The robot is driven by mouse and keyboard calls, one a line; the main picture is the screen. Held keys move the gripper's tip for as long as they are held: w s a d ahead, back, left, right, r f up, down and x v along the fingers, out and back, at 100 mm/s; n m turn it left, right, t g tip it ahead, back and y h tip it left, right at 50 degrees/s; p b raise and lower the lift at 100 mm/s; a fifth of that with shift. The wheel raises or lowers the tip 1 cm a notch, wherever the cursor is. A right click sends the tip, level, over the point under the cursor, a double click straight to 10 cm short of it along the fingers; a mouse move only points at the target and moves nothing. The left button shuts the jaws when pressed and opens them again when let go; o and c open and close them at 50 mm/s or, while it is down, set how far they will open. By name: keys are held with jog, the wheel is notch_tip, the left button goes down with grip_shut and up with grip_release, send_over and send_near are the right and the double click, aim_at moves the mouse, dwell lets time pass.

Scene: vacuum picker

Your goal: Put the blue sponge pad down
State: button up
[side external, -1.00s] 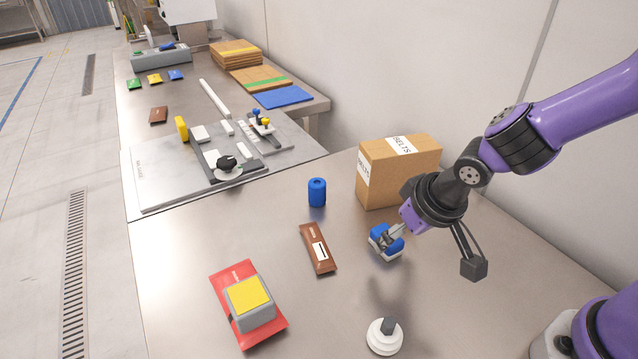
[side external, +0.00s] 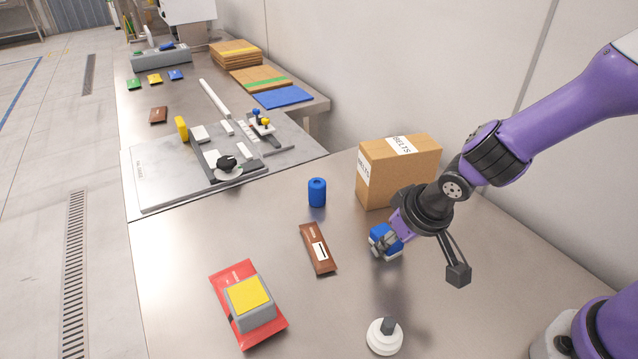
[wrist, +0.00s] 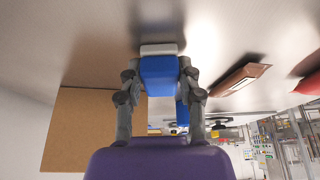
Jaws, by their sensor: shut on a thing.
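The blue sponge pad (side external: 386,236) has a blue body with a white-grey layer on its table side. My gripper (side external: 384,242) is shut on it, one finger on each side. In the wrist view the pad (wrist: 158,75) sits between the two fingertips of my gripper (wrist: 158,82), its pale layer facing the metal table. The pad is at or just above the table in front of the cardboard box; I cannot tell whether it touches the surface.
A cardboard box (side external: 377,185) marked BELTS stands just behind my gripper. A blue cylinder (side external: 317,193), a brown packet (side external: 318,250), a yellow-topped grey block (side external: 250,303) on a red packet (side external: 278,325) and a white round piece (side external: 384,341) stand around. Bare table lies between them.

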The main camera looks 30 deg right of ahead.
notch_tip(320, 180, up, 4)
jog(key=shift+r, duration=0.1)
jog(key=s+a+r, duration=0.6)
jog(key=s+a, duration=0.1)
jog(key=s, duration=0.1)
jog(key=w+d+r, duration=0.3)
jog(key=d, duration=0.4)
jog(key=w+d+r, duration=0.3)
jog(key=d+r, duration=0.1)
jog(key=d, duration=0.4)
jog(key=shift+w+d+r, duration=0.15)
jog(key=shift+w+d, duration=0.15)
jog(key=shift+w, duration=0.1)
send_near(386, 233)
jog(key=w+v, duration=0.1)
jog(key=v, duration=0.4)
jog(key=s+a+f, duration=0.3)
jog(key=s+a, duration=0.2)
jog(key=a, duration=0.3)
jog(key=shift+s, duration=0.3)
